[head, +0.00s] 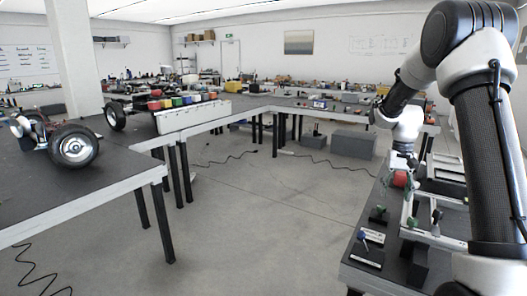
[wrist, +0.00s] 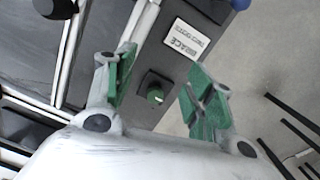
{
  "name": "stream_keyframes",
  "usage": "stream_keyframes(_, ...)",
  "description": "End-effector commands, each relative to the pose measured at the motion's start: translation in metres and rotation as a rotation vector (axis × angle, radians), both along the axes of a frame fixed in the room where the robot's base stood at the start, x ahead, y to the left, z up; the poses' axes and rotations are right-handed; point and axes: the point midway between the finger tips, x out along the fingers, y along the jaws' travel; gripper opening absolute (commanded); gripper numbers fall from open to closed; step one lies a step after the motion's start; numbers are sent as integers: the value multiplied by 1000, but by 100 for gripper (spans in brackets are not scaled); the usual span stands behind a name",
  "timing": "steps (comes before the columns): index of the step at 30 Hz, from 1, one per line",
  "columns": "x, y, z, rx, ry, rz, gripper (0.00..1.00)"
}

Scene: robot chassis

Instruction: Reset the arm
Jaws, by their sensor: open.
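My arm reaches from the upper right of the head view down to the bench on the right. My gripper (wrist: 160,82) shows in the wrist view with its two green-padded fingers spread apart and nothing held between them. Below and between the fingers is a dark block with a green knob (wrist: 155,96) on the bench.
A white label reading BRACE (wrist: 187,41) lies near the knob. The right bench (head: 349,275) holds several fixtures and a light frame. A table (head: 25,228) with a wheeled chassis (head: 74,147) stands at left. Open floor (head: 255,215) lies between, with cables on it.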

Motion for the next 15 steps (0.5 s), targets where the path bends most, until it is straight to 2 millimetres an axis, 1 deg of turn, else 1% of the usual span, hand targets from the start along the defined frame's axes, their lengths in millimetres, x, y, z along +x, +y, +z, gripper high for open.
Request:
stream_keyframes(1, -18, 6, 14, 1, -4, 26, 54)
stream_keyframes(5, -67, 22, 47, 4, -21, 98, 54)
stream_keyframes(6, -84, 27, 57, 4, -31, 122, 54)
stream_keyframes(8, -111, 35, 74, 3, -50, 155, 54)
stream_keyframes(9, -130, 40, 84, 2, -65, 177, 54)
stream_keyframes(11, -158, 48, 97, -2, -91, 210, 54)
stream_keyframes(12, -176, 52, 104, -5, -110, 228, 54)
stream_keyframes(14, -202, 59, 114, -10, -140, 255, 54)
stream_keyframes(15, -219, 63, 119, -14, -162, 271, 54)
